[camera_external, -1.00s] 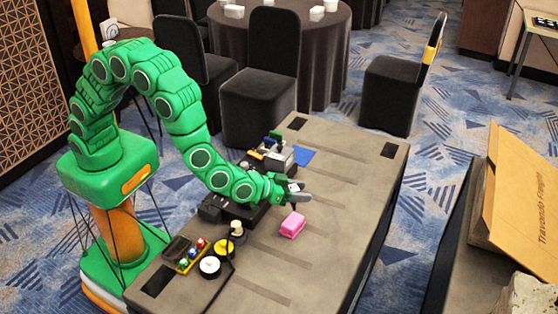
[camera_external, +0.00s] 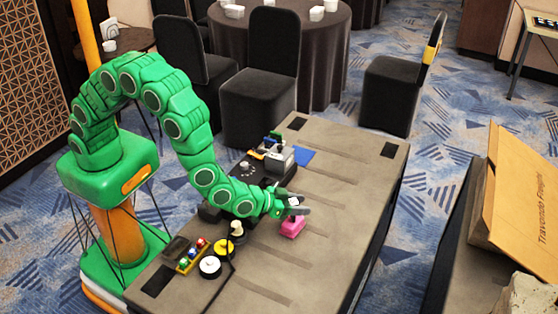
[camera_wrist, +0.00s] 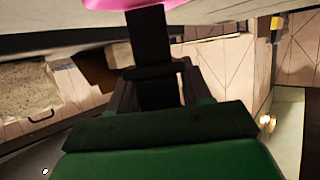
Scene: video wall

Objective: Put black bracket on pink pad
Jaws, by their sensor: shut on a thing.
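The pink pad (camera_external: 292,229) is a small block on the grey table, right of the black device. My green gripper (camera_external: 296,207) is just above the pad's far edge and covers part of it. It is shut on the black bracket, which I cannot separate clearly from the dark fingers in the external view. In the wrist view, a dark upright bar (camera_wrist: 150,42) reaches up to the pink pad (camera_wrist: 128,4) at the top edge. I cannot tell whether that bar is bracket or finger, or whether it touches the pad.
On the grey table (camera_external: 340,180), a blue square (camera_external: 303,158) and a cluster of small parts lie behind my gripper. A white disc (camera_external: 210,267), a yellow disc (camera_external: 222,246) and a tray of coloured knobs (camera_external: 192,256) are at front left. The table's right side is clear.

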